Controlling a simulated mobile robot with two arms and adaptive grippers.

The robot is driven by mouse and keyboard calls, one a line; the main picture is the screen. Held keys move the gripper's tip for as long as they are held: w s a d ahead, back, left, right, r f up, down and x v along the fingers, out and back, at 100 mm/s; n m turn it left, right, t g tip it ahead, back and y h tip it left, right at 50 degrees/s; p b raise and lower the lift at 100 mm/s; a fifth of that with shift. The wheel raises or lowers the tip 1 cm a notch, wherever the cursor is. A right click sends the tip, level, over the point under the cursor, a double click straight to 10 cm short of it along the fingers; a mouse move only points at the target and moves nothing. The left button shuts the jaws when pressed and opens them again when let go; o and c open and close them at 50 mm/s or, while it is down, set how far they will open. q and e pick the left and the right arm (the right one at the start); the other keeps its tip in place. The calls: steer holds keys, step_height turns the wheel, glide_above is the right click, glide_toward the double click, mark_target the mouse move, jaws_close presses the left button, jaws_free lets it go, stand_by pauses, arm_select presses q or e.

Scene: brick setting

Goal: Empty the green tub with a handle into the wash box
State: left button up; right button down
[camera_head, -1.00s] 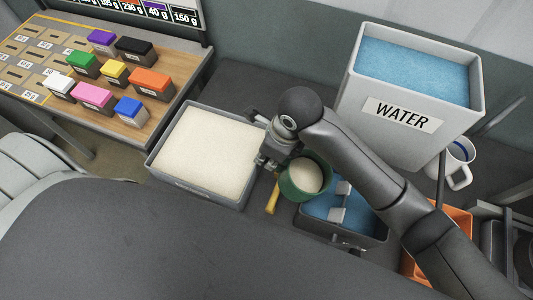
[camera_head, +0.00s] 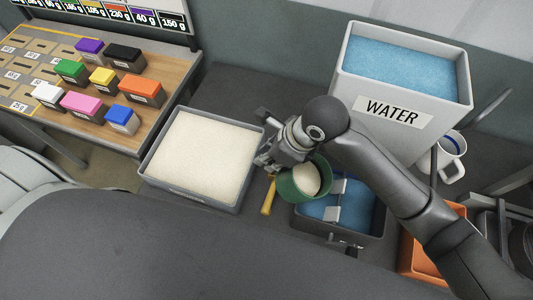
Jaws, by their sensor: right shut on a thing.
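The green tub (camera_head: 290,188) holds pale, sand-like material (camera_head: 307,179) and hangs tilted a little in my right gripper (camera_head: 272,163). My right gripper is shut on it, though the wrist hides part of the grip. A yellow handle (camera_head: 268,197) shows at the tub's left. The dark grey box (camera_head: 318,230) with blue water, which I take as the wash box, stands below and right of the tub. The tub overlaps its back left corner in the picture. Part of this box is hidden behind the tub and my arm. My left gripper is out of view.
A grey tray of pale material (camera_head: 176,196) stands left of the tub. A tall WATER bin (camera_head: 346,80) stands behind, with a white mug (camera_head: 452,168) to its right. An orange bin (camera_head: 412,262) stands at the right. Coloured blocks sit on the wooden table (camera_head: 176,75).

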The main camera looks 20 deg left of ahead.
steer(key=shift+d+r+y, duration=0.3)
steer(key=shift+d+y, duration=0.4)
steer(key=shift+d, duration=0.15)
steer(key=shift+d+r+y, duration=0.25)
steer(key=shift+d+y, duration=0.45)
steer(key=shift+d, duration=0.15)
steer(key=d+r+y+b, duration=1)
steer(key=d+r, duration=0.1)
steer(key=d, duration=0.1)
steer(key=shift+s+d+r+y+b, duration=0.2)
steer(key=shift+d+r+y+b, duration=0.05)
steer(key=shift+y+b, duration=0.1)
stand_by(4.7)
